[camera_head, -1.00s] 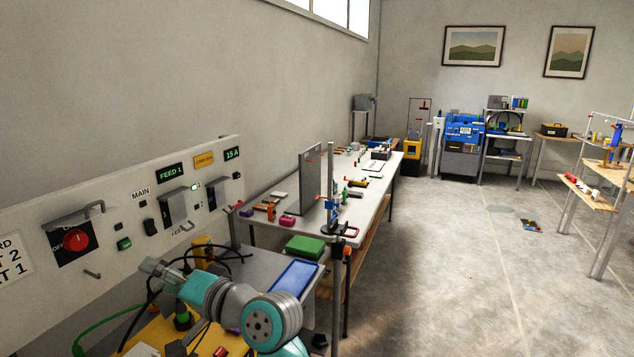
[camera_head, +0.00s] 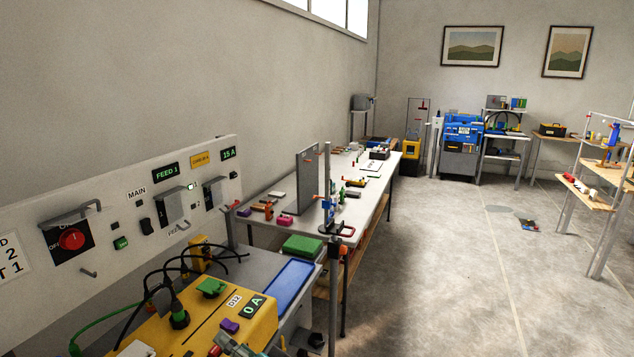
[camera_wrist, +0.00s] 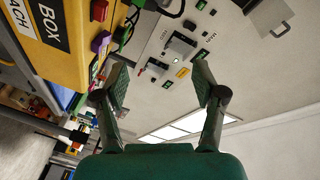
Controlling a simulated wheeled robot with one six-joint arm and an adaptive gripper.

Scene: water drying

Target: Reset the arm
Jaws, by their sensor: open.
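My gripper (camera_wrist: 160,84) is open in the wrist view, its two dark green fingers spread wide with nothing between them. The wrist view is tilted; beyond the fingers are the wall panel (camera_wrist: 222,62) and, at the left, a yellow box (camera_wrist: 62,62) lettered BOX. In the head view only a small teal part of my arm shows at the bottom edge, in front of the yellow box (camera_head: 190,333); I cannot make out the fingers there. The panel (camera_head: 120,215) carries a red rotary switch (camera_head: 71,239) and a FEED 1 label.
A green box (camera_head: 302,246) and a blue tray (camera_head: 288,283) lie right of the yellow box. Black cables (camera_head: 160,272) loop over the bench. A long workbench (camera_head: 372,192) with small items runs back along the wall. The floor (camera_head: 440,280) at right is mostly clear.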

